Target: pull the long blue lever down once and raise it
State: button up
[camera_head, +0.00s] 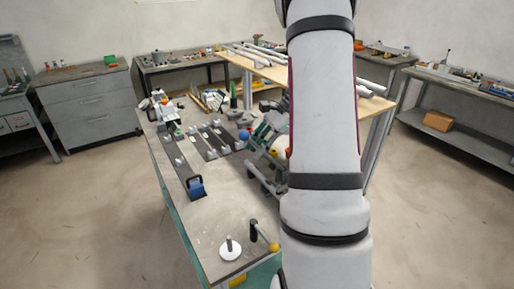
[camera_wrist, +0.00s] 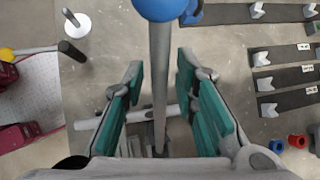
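The long blue lever shows in the wrist view as a grey rod (camera_wrist: 160,50) topped by a blue ball (camera_wrist: 160,8). The blue ball knob also shows in the head view (camera_head: 244,135), left of my arm. My gripper (camera_wrist: 160,78) is open. Its two green-padded fingers stand on either side of the rod, with gaps visible on both sides. The ball lies beyond the fingertips, at the top edge of the wrist view. The lower end of the rod is hard to make out between the fingers. In the head view my arm hides much of the area around the lever.
A yellow-knobbed lever (camera_head: 273,246) with a black grip (camera_head: 254,230) and a white disc with an upright stick (camera_head: 230,248) stand at the table's near end.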

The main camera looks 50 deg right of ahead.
notch_tip(320, 180, up, 10)
dwell(0.8)
jog(key=shift+c, duration=0.2)
